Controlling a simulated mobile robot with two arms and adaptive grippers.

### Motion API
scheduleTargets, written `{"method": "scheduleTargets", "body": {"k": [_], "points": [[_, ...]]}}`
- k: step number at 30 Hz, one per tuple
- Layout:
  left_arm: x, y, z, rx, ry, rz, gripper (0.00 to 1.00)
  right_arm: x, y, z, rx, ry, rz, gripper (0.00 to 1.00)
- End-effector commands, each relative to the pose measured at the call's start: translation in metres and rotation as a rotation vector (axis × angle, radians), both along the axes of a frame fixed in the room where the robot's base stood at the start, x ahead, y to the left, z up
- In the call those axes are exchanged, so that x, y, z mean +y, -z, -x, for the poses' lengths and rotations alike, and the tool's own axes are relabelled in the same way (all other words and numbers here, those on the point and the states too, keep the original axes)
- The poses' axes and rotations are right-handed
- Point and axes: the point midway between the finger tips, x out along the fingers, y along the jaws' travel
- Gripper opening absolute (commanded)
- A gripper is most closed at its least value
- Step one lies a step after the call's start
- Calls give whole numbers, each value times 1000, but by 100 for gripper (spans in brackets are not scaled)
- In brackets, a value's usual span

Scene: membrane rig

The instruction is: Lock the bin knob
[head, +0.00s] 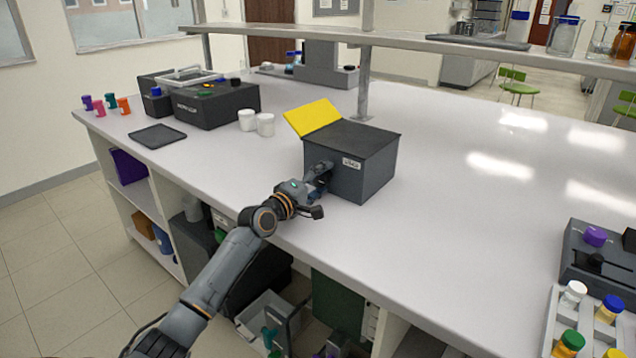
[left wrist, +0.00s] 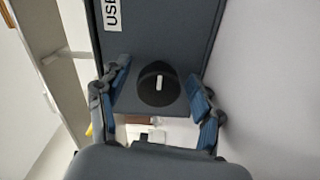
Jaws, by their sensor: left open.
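The bin (head: 372,160) is a dark grey box with a white label and a raised yellow flap (head: 312,116), standing on the bench. In the left wrist view its face (left wrist: 160,30) fills the upper middle, with part of the label at the left. The knob (left wrist: 158,88) is round and black with a short white mark, which runs up and down in that view. My left gripper (head: 322,178) is at the bin's front left face and hides the knob in the head view. In the left wrist view its open fingers (left wrist: 157,80) stand on either side of the knob, apart from it.
A black device (head: 215,105), two white jars (head: 265,124) and a dark tray (head: 158,136) stand left of the bin. A shelf on posts (head: 366,70) crosses behind it. A vial rack (head: 560,330) is at the lower right.

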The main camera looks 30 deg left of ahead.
Motion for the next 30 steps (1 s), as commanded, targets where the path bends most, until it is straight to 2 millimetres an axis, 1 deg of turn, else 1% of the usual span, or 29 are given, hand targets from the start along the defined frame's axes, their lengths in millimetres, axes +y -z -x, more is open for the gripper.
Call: {"method": "scheduleTargets", "body": {"k": [5,8,15,18,21,25,30], "points": [[1,1,13,1,1,-1,65,0,0,0,0,0,0,82],[2,2,29,3,0,-2,65,0,0,0,0,0,-1,82],[6,3,77,4,0,-2,65,1,0,0,0,0,-1,82],[7,2,93,4,0,-2,65,1,0,0,0,0,-1,82],[8,2,105,3,0,0,65,1,0,1,0,1,-2,82],[9,1,115,3,0,-1,65,1,0,1,0,1,-2,82],[9,0,119,1,1,-1,65,1,0,1,0,1,-2,82]]}}
